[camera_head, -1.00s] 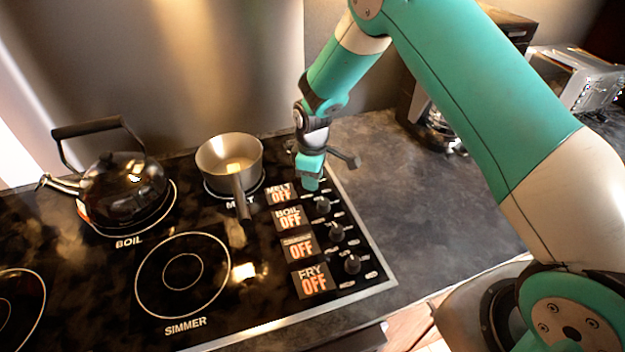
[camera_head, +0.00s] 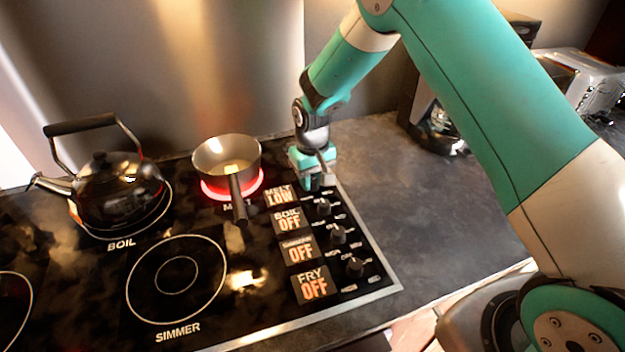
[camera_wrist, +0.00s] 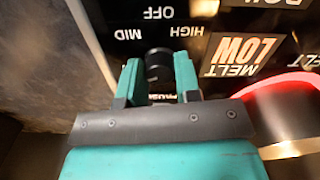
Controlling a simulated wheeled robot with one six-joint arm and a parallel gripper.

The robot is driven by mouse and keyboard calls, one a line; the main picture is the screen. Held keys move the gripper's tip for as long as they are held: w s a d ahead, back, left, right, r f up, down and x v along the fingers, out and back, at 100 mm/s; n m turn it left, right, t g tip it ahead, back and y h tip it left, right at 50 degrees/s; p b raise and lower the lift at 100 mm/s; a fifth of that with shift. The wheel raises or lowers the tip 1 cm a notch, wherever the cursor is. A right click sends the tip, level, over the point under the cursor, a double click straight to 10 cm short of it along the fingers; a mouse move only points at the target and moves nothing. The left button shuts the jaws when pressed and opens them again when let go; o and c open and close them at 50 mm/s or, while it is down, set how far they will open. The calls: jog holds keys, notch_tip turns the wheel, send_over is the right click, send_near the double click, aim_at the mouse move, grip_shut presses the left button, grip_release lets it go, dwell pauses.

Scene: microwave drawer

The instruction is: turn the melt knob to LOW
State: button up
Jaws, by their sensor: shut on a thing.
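The melt knob (camera_wrist: 158,68) is a black knob between the two teal fingers of my gripper (camera_wrist: 158,75) in the wrist view. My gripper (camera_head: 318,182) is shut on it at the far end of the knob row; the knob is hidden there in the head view. The melt display (camera_head: 281,196) reads MELT LOW, and it also shows upside down in the wrist view (camera_wrist: 245,55). The burner under the saucepan (camera_head: 228,160) glows red around its edge (camera_head: 213,190).
The boil (camera_head: 289,221), simmer (camera_head: 300,250) and fry (camera_head: 313,285) displays read OFF, with their knobs (camera_head: 338,235) beside them. A black kettle (camera_head: 115,185) stands on the left burner.

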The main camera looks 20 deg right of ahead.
aim_at(312, 180)
jog(key=shift+m, duration=0.4)
jog(key=o, duration=0.9)
notch_tip(312, 180, up, 18)
jog(key=b, duration=0.3)
jog(key=shift+f, duration=0.25)
jog(key=s+a+r+n+y, duration=0.1)
jog(key=s+n, duration=0.1)
jog(key=s, duration=0.8)
jog(key=s+a+r+n+y, duration=0.1)
jog(key=s+a+n, duration=0.1)
jog(key=s, duration=0.8)
jog(key=s+a+r+n+y, duration=0.1)
jog(key=s+n+y, duration=0.1)
jog(key=s, duration=0.9)
jog(key=shift+a+r, duration=0.3)
jog(key=shift+r, duration=0.05)
